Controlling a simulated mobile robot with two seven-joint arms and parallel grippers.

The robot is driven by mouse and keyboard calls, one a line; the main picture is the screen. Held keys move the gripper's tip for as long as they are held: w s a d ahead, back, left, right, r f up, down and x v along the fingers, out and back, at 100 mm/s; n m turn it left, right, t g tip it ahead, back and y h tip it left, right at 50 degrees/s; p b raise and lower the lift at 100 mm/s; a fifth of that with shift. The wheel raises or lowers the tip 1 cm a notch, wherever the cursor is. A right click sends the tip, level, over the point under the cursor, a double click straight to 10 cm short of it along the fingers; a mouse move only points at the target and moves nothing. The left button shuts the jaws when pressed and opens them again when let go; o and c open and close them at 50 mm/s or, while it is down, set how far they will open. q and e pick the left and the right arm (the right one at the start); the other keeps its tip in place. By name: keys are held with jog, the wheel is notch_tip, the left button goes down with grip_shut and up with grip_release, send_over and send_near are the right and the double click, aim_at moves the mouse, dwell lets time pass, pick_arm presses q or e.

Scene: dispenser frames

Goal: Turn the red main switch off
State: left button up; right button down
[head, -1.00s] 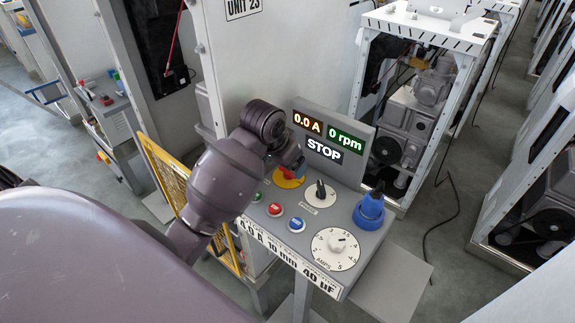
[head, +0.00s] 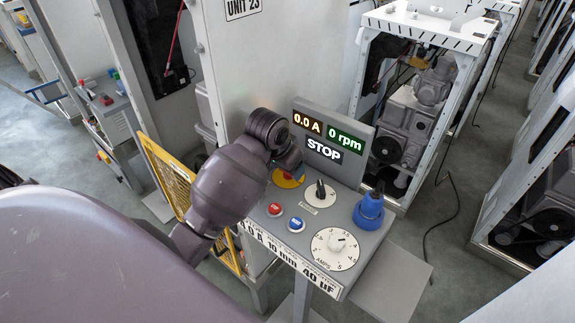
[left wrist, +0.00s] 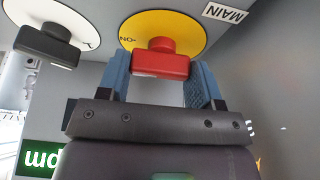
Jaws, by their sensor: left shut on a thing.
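The red main switch (left wrist: 160,62) sits on a round yellow plate (left wrist: 183,27) marked ON, beside a MAIN label. In the left wrist view its red bar lies across the picture. My left gripper (left wrist: 160,82) has a blue finger at each end of the bar and is shut on it. In the head view my left gripper (head: 290,158) is over the panel and hides most of the switch; part of the yellow plate (head: 287,181) shows. My right gripper is out of view.
The grey panel (head: 285,238) also holds a black selector (head: 320,193), red (head: 275,209) and blue (head: 296,224) buttons, an AMPS dial (head: 335,248) and a blue holder (head: 369,212). The display (head: 323,149) reads 0.0 A, 0 rpm, STOP. A yellow guard (head: 168,175) stands left.

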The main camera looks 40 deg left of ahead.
pick_arm(q)
jog(key=shift+n, duration=0.3)
jog(key=n+y, duration=0.1)
jog(key=n, duration=0.2)
jog(key=shift+d+n+y, duration=0.1)
jog(key=shift+n+y, duration=0.2)
jog(key=shift+y, duration=0.1)
jog(key=n+y, duration=0.1)
jog(key=n, duration=0.2)
jog(key=shift+w+r+n+g, duration=0.1)
jog(key=shift+n+g, duration=0.2)
jog(key=shift+n, duration=0.1)
jog(key=n+g+y, duration=0.1)
jog(key=n, duration=0.3)
jog(key=shift+d, duration=0.1)
jog(key=shift+w+n+g+y, duration=0.1)
jog(key=shift+n+g+y, duration=0.45)
jog(key=shift+n, duration=0.85)
jog(key=o, duration=0.9)
